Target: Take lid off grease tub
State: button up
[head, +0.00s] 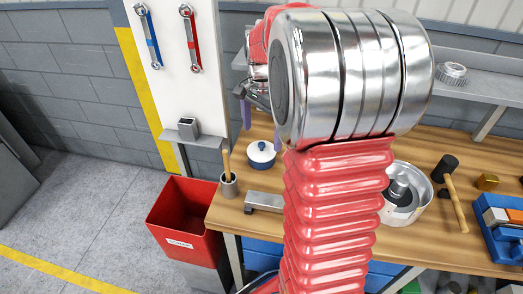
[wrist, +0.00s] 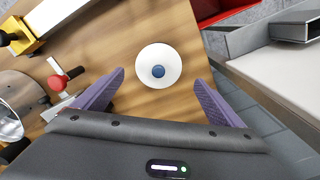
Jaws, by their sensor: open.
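The grease tub (head: 261,158) stands upright on the wooden workbench, left of my arm in the head view. It has a blue body, and its white lid (head: 263,147) with a dark blue knob sits on top. In the wrist view the lid (wrist: 158,56) shows from above as a white disc with the knob at its middle. My gripper (wrist: 160,77) is open, with one purple finger to each side of the lid and a gap on both sides. In the head view my gripper (head: 262,125) is above the tub, partly hidden by my arm.
A cup with a wooden-handled tool (head: 229,188) and a grey metal block (head: 264,201) stand near the tub. A red bin (head: 186,232) is beside the bench. A metal pan (head: 408,211), a hammer (head: 457,208) and a blue crate (head: 497,232) lie right. A wall shelf (wrist: 275,62) is close.

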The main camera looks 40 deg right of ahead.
aim_at(263, 143)
jog(key=shift+s+f, duration=0.15)
jog(key=shift+f, duration=2.05)
jog(key=c, duration=1.1)
jog(key=shift+r, duration=0.1)
notch_tip(263, 143, up, 10)
jog(key=shift+f, duration=0.1)
